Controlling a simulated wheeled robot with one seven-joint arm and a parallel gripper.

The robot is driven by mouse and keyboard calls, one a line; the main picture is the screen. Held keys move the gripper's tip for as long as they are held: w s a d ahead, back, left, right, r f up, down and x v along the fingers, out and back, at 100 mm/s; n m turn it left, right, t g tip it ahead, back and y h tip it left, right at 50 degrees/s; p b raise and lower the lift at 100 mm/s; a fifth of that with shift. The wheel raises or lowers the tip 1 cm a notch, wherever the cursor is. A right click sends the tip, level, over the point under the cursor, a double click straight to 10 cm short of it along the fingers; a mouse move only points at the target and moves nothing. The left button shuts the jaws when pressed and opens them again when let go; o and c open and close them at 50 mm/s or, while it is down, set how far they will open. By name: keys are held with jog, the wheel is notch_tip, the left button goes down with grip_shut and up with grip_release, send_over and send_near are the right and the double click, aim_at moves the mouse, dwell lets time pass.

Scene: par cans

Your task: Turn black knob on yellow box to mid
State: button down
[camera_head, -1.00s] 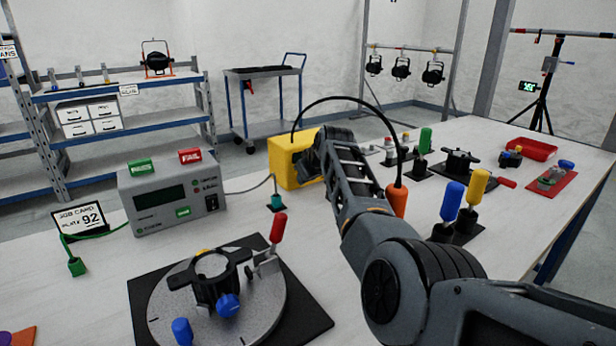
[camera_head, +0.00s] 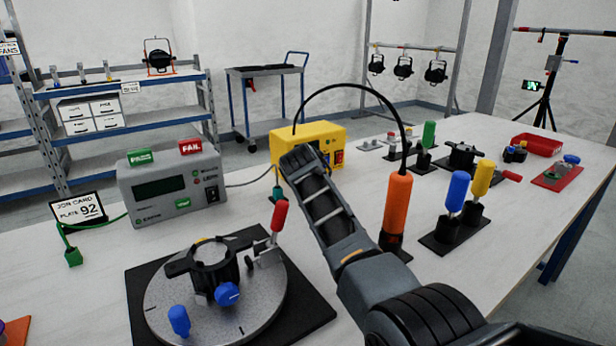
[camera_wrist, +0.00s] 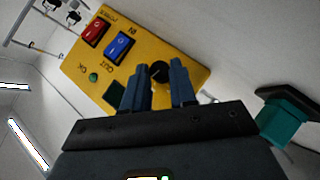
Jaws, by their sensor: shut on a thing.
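The yellow box (camera_head: 326,134) stands on the table, partly hidden by my arm in the head view. In the wrist view the yellow box (camera_wrist: 150,45) shows a red switch, a blue switch, a green light, a dark display and the black knob (camera_wrist: 160,70). My gripper (camera_wrist: 160,76) has its two blue-grey fingers on either side of the black knob, shut on it. The knob's pointer is not clear. In the head view the fingertips and the knob are hidden behind my arm.
A grey tester (camera_head: 172,187) stands left of the box, and a teal plug (camera_wrist: 285,123) is close beside my gripper. An orange-handled tool (camera_head: 397,205) with a black cable stands right of my arm. A round black-and-grey fixture (camera_head: 214,295) is in front.

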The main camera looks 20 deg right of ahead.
jog(key=shift+f+n+t+h+b, duration=0.2)
jog(key=shift+n+t+h+b, duration=0.4)
jog(key=shift+b, duration=0.4)
jog(key=c, duration=0.9)
grip_release()
jog(key=shift+a, duration=0.1)
